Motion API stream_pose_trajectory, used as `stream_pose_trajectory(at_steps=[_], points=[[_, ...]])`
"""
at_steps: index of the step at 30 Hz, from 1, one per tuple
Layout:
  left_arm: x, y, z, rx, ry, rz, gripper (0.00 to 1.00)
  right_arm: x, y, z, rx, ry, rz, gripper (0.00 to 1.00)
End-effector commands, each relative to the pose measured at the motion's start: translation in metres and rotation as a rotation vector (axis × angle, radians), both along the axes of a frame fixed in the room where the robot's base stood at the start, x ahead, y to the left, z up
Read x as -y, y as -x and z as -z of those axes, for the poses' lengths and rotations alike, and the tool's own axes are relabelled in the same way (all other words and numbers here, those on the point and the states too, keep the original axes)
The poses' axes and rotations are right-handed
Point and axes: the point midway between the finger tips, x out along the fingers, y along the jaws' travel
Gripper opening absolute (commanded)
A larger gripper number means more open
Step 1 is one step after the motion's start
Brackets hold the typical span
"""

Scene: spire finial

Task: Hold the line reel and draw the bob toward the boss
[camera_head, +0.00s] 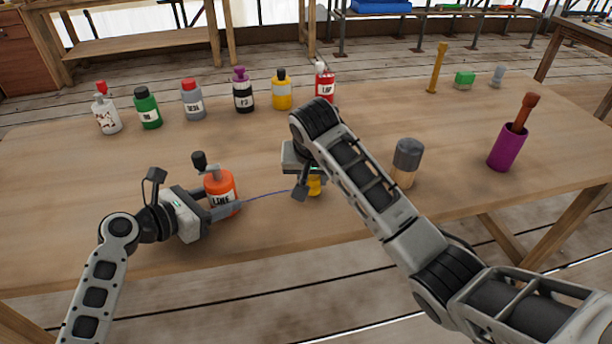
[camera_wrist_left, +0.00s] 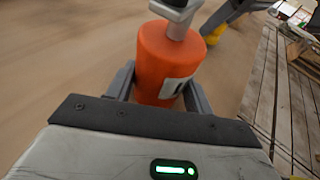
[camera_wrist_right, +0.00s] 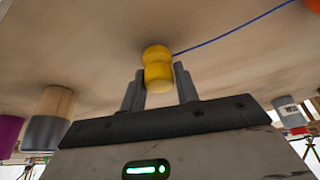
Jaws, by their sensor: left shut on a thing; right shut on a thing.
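The line reel is an orange bottle-shaped body labelled LINE (camera_head: 220,190) with a black-knobbed crank on top. My left gripper (camera_head: 222,205) is shut around it, and the reel stands upright between the fingers in the left wrist view (camera_wrist_left: 168,60). The yellow bob (camera_wrist_right: 157,68) is between the fingertips of my right gripper (camera_wrist_right: 158,88), which is shut on it. A thin blue line (camera_head: 265,195) runs from the reel to the bob. I cannot tell which object is the boss.
Several bottles, including a green one (camera_head: 148,108) and a purple-black one (camera_head: 243,92), stand along the back left. A grey-topped wooden cylinder (camera_head: 406,162) stands right of my right gripper. A purple cup (camera_head: 507,148) holds a brown-handled tool. A yellow post (camera_head: 437,68) stands at the back right.

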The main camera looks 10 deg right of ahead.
Motion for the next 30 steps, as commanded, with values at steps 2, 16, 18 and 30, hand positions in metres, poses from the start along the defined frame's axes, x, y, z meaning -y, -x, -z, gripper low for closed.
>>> stream_pose_trajectory(at_steps=[2, 16, 18, 30], points=[[0.0, 0.0, 0.0, 0.001, 0.001, 0.0, 0.39, 0.004, 0.0, 0.0, 0.0, -0.001, 0.001, 0.09], [0.0, 0.0, 0.0, 0.001, 0.001, 0.0, 0.39, 0.028, 0.001, 0.0, 0.0, 0.0, 0.0, 0.09], [0.0, 0.0, 0.0, 0.0, 0.0, 0.0, 0.39, 0.032, 0.001, 0.0, 0.0, 0.0, 0.0, 0.09], [0.0, 0.0, 0.0, 0.0, 0.0, 0.0, 0.39, 0.052, 0.002, 0.0, 0.0, 0.0, 0.0, 0.09]])
